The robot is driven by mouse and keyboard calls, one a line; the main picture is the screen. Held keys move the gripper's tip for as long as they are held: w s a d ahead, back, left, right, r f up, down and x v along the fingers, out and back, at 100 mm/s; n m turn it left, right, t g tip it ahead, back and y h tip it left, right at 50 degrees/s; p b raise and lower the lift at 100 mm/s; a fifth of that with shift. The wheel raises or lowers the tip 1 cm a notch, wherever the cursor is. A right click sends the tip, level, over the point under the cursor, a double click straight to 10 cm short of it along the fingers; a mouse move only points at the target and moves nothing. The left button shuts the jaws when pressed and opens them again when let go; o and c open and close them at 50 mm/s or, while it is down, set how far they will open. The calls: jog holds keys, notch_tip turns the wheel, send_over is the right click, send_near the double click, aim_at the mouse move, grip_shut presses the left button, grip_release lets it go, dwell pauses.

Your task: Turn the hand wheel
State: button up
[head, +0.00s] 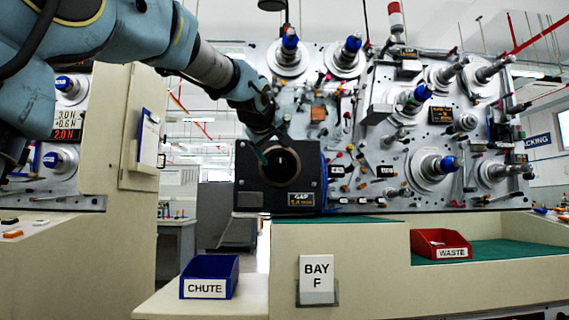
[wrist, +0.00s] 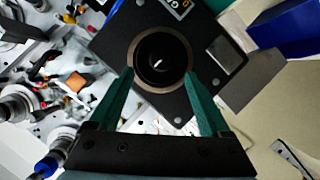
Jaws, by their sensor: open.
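A dark square housing (head: 245,200) with a "GAP" label stands at the left end of the machine panel. On its face is a round black part with a brown ring (head: 264,177), which looks like the hand wheel; no spokes or handle can be made out. In the wrist view the round part (wrist: 160,60) lies between and just beyond the fingertips. My gripper (wrist: 158,73) is open, its two green fingers on either side of the ring. In the head view my gripper (head: 265,157) is in front of the housing's upper left part. Contact with the ring cannot be told.
The machine panel (head: 395,150) to the right carries several spindles and small knobs. A blue CHUTE bin (head: 208,277) stands low left, and a red WASTE bin (head: 440,243) sits on the counter at right. A BAY F sign (head: 317,275) is on the counter front.

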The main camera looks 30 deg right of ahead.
aim_at(279, 163)
jog(key=p+x, duration=0.1)
jog(key=x, duration=0.6)
jog(key=shift+f, duration=0.1)
jog(key=shift+c, duration=0.3)
grip_shut()
